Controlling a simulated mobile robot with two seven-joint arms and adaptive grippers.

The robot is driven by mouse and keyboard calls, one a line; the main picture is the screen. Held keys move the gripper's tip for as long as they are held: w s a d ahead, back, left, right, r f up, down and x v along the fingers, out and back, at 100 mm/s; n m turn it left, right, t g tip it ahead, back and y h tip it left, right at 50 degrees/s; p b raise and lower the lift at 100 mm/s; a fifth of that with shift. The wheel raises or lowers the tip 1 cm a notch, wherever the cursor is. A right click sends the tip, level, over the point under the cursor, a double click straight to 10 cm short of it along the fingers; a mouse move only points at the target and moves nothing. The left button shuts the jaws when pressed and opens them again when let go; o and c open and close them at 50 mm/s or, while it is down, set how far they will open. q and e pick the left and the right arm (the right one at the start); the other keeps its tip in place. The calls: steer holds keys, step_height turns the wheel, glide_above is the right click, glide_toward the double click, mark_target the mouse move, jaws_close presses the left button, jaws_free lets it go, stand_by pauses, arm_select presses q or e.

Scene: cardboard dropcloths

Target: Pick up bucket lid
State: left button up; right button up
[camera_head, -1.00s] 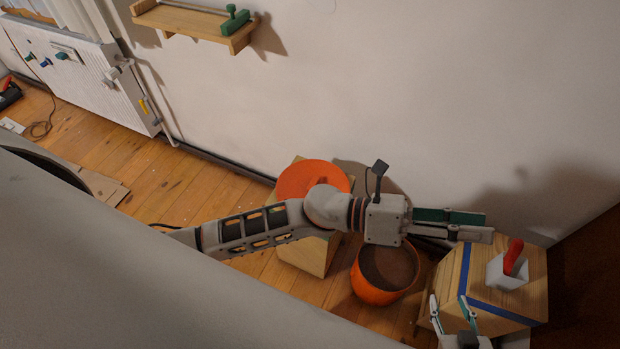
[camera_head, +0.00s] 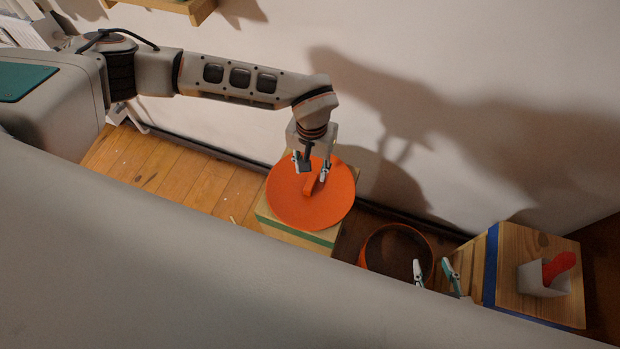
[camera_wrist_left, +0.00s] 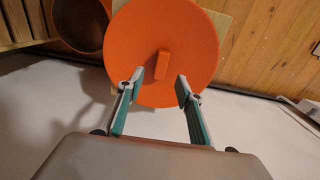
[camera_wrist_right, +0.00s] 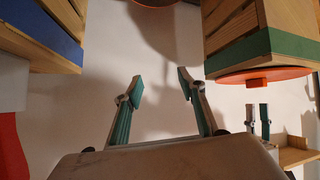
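The orange bucket lid (camera_head: 290,200) lies on a wooden crate (camera_head: 268,216), with a raised bar handle (camera_head: 312,180) across its middle. It also shows in the left wrist view (camera_wrist_left: 130,50), with its handle (camera_wrist_left: 161,66) between and beyond the fingertips. My left gripper (camera_head: 312,170) is open over the lid, with its fingers on either side of the handle. My right gripper (camera_head: 434,275) is open and empty near the bucket; the right wrist view (camera_wrist_right: 158,88) shows bare wall between its fingers. The lid's edge (camera_wrist_right: 265,76) shows there too.
An orange bucket (camera_head: 425,240) with a dark inside stands right of the crate. A second wooden crate (camera_head: 515,240) with a blue stripe holds a white container (camera_head: 535,282) with a red item (camera_head: 560,265). The wall is close behind; a wooden shelf (camera_head: 175,5) hangs at upper left.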

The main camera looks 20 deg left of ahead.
mark_target(310, 182)
arm_select(q)
step_height(310, 182, down, 3)
steer(key=shift+s+r, duration=0.15)
steer(key=shift+r, duration=0.05)
step_height(310, 182, down, 5)
steer(key=shift+a+r+b, duration=0.1)
steer(key=shift+b, duration=0.75)
steer(key=shift+w, duration=0.2)
jaws_close()
arm_select(e)
steer(key=shift+d+f, duration=0.1)
steer(key=shift+f, duration=0.35)
